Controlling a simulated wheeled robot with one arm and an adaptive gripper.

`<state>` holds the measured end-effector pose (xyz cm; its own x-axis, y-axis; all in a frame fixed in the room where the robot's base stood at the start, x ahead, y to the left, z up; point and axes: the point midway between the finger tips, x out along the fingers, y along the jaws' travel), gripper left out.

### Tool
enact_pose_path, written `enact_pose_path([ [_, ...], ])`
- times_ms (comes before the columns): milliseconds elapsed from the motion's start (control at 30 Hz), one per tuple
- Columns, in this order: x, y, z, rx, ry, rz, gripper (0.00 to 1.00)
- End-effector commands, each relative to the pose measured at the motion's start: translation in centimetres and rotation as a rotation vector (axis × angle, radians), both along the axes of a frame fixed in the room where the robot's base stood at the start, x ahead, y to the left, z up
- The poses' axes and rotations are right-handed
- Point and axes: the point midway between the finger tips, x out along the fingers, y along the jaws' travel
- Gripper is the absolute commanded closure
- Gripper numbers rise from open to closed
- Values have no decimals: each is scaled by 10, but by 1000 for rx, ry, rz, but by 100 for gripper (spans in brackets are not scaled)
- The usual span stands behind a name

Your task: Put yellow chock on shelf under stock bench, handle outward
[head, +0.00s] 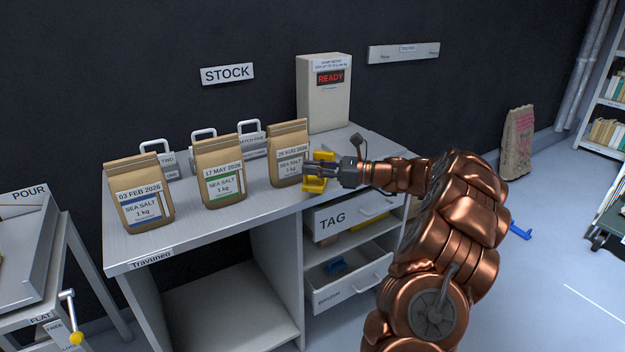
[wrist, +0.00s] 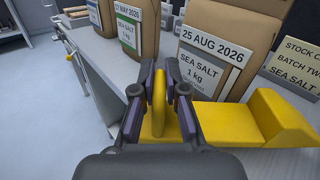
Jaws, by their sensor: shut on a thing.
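The yellow chock (head: 316,186) is at the right front part of the stock bench (head: 235,218), beside the rightmost salt bag. My gripper (head: 312,170) is shut on its upright handle. In the wrist view my gripper (wrist: 159,85) has a finger on each side of the handle, and the chock's wedge body (wrist: 275,118) extends right, close to the bag. I cannot tell whether the chock rests on the benchtop or is just above it. The shelf under the bench (head: 235,325) shows as a bare white board in the open bay at lower left.
Several salt bags (head: 220,172) stand along the bench. The pour stand (head: 35,255) is at the left. A blue object (head: 520,231) lies on the floor.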

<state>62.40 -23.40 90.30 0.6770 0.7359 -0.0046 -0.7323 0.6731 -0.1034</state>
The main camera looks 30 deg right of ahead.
Motion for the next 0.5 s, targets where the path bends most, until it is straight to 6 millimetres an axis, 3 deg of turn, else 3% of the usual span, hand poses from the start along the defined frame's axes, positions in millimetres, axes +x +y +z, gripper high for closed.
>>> enact_pose_path([
  [300,2,-1,-34,1,0,1,100],
  [500,2,-1,-34,0,-3,1,100],
])
